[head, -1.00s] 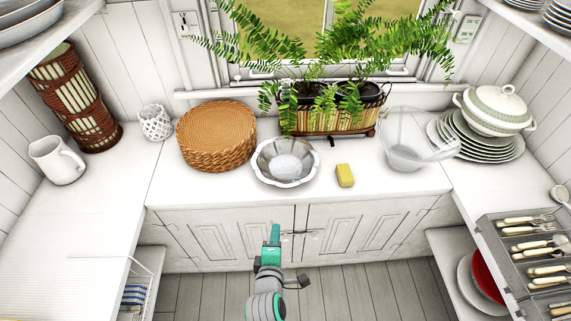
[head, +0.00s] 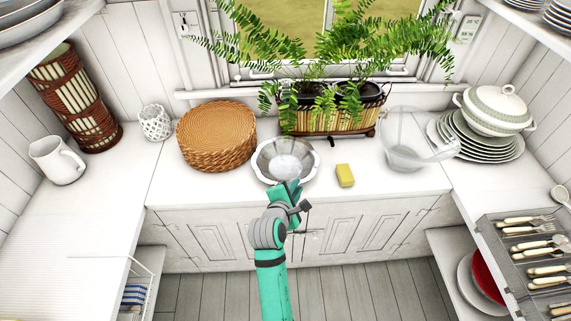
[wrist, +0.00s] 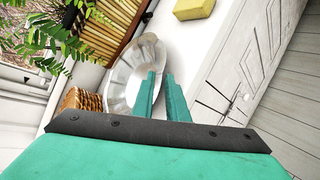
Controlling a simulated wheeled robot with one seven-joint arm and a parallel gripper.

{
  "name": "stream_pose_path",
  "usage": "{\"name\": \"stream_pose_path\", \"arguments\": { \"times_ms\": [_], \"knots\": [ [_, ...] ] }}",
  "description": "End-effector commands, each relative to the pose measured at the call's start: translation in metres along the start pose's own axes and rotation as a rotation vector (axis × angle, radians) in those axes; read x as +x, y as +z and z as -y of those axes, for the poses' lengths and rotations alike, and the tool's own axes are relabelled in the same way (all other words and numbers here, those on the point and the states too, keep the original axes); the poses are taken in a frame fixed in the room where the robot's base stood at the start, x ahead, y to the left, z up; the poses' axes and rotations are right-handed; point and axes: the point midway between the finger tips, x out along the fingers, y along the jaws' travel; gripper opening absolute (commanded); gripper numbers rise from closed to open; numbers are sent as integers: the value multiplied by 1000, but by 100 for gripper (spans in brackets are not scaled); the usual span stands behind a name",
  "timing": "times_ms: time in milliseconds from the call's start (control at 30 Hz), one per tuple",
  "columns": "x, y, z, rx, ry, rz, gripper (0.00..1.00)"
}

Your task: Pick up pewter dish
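The pewter dish (head: 267,158) is a round silver bowl with a scalloped rim. It sits on the white counter near the front edge, below the planter. My gripper (head: 294,184) is at the dish's front rim in the head view, partly covering it. In the wrist view the dish (wrist: 124,72) lies beyond the fingers (wrist: 160,76). The fingers are apart with a gap between them. The left finger overlaps the dish and the right one shows just outside its rim. I cannot tell whether they touch it.
A woven basket stack (head: 216,137) stands close left of the dish. A yellow sponge (head: 345,175) lies to its right, with a clear glass bowl (head: 404,157) farther right. A fern planter (head: 330,116) stands behind. The counter's front edge is close below the dish.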

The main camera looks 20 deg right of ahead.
Motion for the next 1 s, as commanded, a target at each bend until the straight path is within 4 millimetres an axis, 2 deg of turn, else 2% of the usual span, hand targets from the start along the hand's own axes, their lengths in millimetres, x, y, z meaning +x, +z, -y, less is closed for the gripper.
{"name": "stream_pose_path", "arguments": {
  "times_ms": [167,400,500,767,833,1000],
  "knots": [
    [12,-1,0,1,0,0,13],
    [44,-4,-1,2,0,0,13],
    [52,-5,0,1,0,0,13],
    [55,-5,0,1,1,-1,13],
    [55,-5,0,1,1,-1,1],
    [55,-4,-1,2,3,0,0]
  ]
}}
